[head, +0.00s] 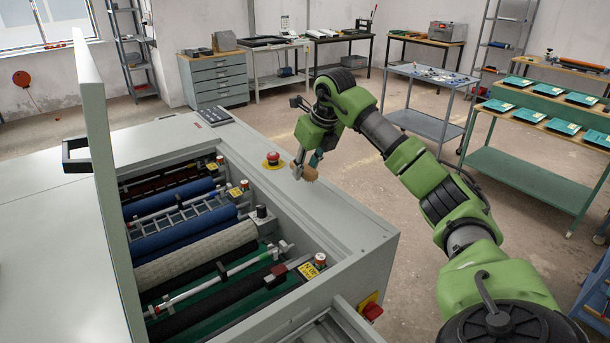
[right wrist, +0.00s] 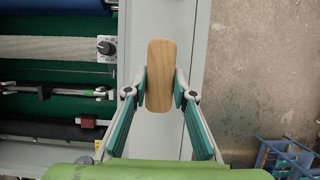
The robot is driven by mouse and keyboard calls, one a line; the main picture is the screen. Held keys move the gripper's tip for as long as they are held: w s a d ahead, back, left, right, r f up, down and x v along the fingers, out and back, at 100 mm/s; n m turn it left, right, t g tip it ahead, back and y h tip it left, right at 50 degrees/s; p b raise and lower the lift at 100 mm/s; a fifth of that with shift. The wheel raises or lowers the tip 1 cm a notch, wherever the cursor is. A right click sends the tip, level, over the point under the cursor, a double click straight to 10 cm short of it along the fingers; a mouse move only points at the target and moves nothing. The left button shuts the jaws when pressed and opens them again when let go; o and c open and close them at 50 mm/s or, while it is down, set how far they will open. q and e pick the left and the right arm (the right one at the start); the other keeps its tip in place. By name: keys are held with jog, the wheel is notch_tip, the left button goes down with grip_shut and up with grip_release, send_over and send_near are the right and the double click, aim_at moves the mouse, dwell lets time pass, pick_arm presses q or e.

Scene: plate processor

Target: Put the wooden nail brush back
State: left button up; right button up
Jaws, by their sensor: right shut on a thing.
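The wooden nail brush (right wrist: 161,75) is held between the two fingertips of my right gripper (right wrist: 160,93) in the right wrist view, its long side pointing away from the palm. In the head view the brush (head: 309,173) shows at the fingertips of my right gripper (head: 304,166), over the right-hand rim of the plate processor (head: 330,222). I cannot tell whether it touches the rim. My left gripper is not in view.
The processor's lid (head: 97,170) stands open, baring rollers (head: 195,255) in the bay. A red emergency button (head: 273,158) sits on the rim near the gripper. A green trolley (head: 520,170) with plates, a grey trolley (head: 428,121) and grey drawers (head: 218,82) stand beyond open floor.

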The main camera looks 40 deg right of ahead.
aim_at(305, 178)
jog(key=f, duration=0.3)
jog(key=shift+w+f, duration=0.2)
jog(key=shift+w, duration=0.05)
jog(key=shift+f, duration=0.1)
jog(key=shift+f, duration=0.2)
jog(key=o, duration=1.1)
jog(key=shift+c, duration=0.2)
jog(key=shift+r+p, duration=0.2)
jog(key=shift+p, duration=0.1)
jog(key=shift+s+r, duration=0.15)
jog(key=shift+r, duration=0.2)
jog(key=b+v, duration=0.2)
jog(key=v, duration=0.9)
